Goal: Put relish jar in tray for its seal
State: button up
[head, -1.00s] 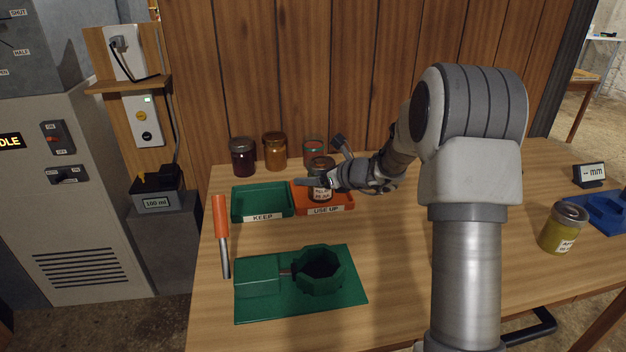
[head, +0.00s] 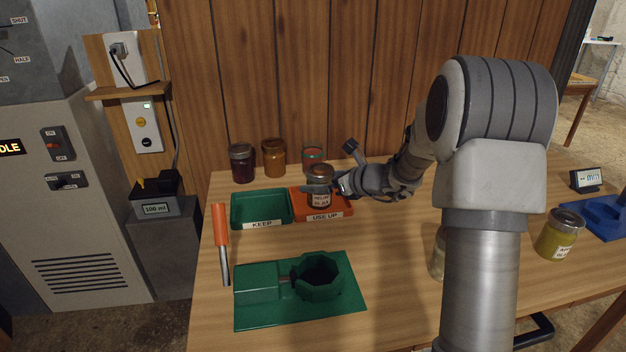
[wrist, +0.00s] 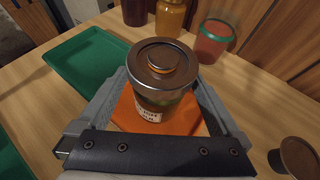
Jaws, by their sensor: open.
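The relish jar (head: 319,200), with a dark metal lid and a white label that seems to read RELISH, stands upright in the orange USE UP tray (head: 340,214). In the wrist view its lid (wrist: 160,62) shows a small raised disc with an orange rim, and the orange tray floor (wrist: 125,112) lies beneath the jar. My gripper (head: 325,189) is open, with one finger on each side of the jar; whether the fingers touch the glass I cannot tell. The green KEEP tray (head: 262,209) is empty and sits just left of the orange one.
Dark red (head: 242,165), amber (head: 273,160) and reddish (head: 313,157) jars stand behind the trays. A green fixture (head: 300,290) and orange-handled tool (head: 221,230) lie in front. A pale jar (head: 437,258) is partly behind my arm; a yellow-green jar (head: 560,235) stands right.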

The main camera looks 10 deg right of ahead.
jog(key=p+v, duration=0.1)
jog(key=v, duration=0.6)
jog(key=shift+s+d+r, duration=0.15)
jog(key=shift+s, duration=0.05)
jog(key=shift+s+r, duration=0.15)
jog(key=shift+s, duration=0.1)
jog(key=s+a+r+n+g, duration=0.3)
jog(key=s+a+n, duration=0.3)
jog(key=s+n, duration=0.2)
jog(key=s+a+r+n+g, duration=0.25)
jog(key=s+a+n, duration=0.25)
jog(key=s+n, duration=0.25)
jog(key=s+d+r+n+h, duration=0.1)
jog(key=s+d+n+h, duration=0.25)
jog(key=s+n, duration=0.4)
jog(key=s+d+r+n+h, duration=0.1)
jog(key=s+d+n+h, duration=0.1)
jog(key=s+n+h, duration=0.5)
notch_tip(320, 180, up, 18)
jog(key=s+y+p, duration=0.2)
jog(key=y+p, duration=0.1)
jog(key=p, duration=1.5)
jog(key=shift+a+m+p, duration=0.15)
jog(key=shift+m+p, duration=0.15)
jog(key=shift+m, duration=0.1)
jog(key=shift+s+t, duration=0.1)
jog(key=shift+t, duration=0.15)
